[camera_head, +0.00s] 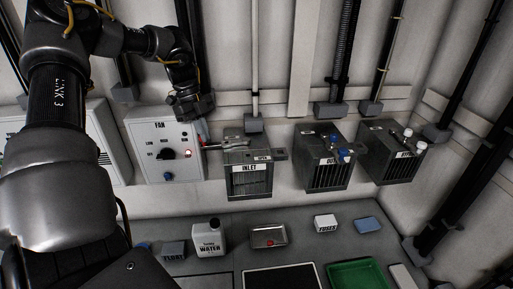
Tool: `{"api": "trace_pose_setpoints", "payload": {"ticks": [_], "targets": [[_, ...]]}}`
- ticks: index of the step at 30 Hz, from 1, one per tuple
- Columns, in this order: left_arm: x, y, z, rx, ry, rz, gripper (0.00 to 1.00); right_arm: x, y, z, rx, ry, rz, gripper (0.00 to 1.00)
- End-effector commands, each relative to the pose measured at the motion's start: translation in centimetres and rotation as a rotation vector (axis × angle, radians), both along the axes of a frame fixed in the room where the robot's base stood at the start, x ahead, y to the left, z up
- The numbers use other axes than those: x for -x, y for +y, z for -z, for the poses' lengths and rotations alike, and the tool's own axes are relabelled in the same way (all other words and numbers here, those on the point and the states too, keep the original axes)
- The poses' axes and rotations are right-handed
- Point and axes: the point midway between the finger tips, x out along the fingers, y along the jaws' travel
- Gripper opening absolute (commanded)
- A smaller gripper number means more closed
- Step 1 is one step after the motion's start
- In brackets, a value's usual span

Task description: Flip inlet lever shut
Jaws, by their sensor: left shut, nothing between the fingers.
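The inlet box (249,180) is a dark metal unit with a grille and an INLET label, mounted on the wall in the middle of the head view. On its top is a small label (262,158) that seems to read OPEN. A thin grey lever (222,146) lies across the top and sticks out to the left, towards the fan panel. My left gripper (204,131) is shut and empty, pointing down just above and left of the lever's outer end. I cannot tell whether it touches the lever. My right gripper is not in view.
The fan panel (150,132), with a black knob and a lit red lamp, is left of the inlet. Two similar boxes, one marked OUT (323,172), hang to the right. Below, a counter holds a white water jug (208,240) and a green tray (357,275).

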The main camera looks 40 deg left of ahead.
Motion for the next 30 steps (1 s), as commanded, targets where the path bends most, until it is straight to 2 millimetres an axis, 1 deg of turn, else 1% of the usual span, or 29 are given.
{"api": "trace_pose_setpoints", "payload": {"ticks": [6, 12, 26, 30], "targets": [[-0.6, 0.9, 0.0, -0.001, 0.002, -0.002, 0.00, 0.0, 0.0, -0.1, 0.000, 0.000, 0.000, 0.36], [-0.8, 1.3, 0.0, -0.001, 0.000, -0.001, 0.00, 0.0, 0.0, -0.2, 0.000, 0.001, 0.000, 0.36], [-0.9, 1.4, 0.0, -0.003, -0.001, -0.004, 0.00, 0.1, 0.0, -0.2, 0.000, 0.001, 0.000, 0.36], [-0.7, 0.9, 0.0, -0.002, 0.000, -0.002, 0.00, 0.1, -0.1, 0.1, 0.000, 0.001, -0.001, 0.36]]}}
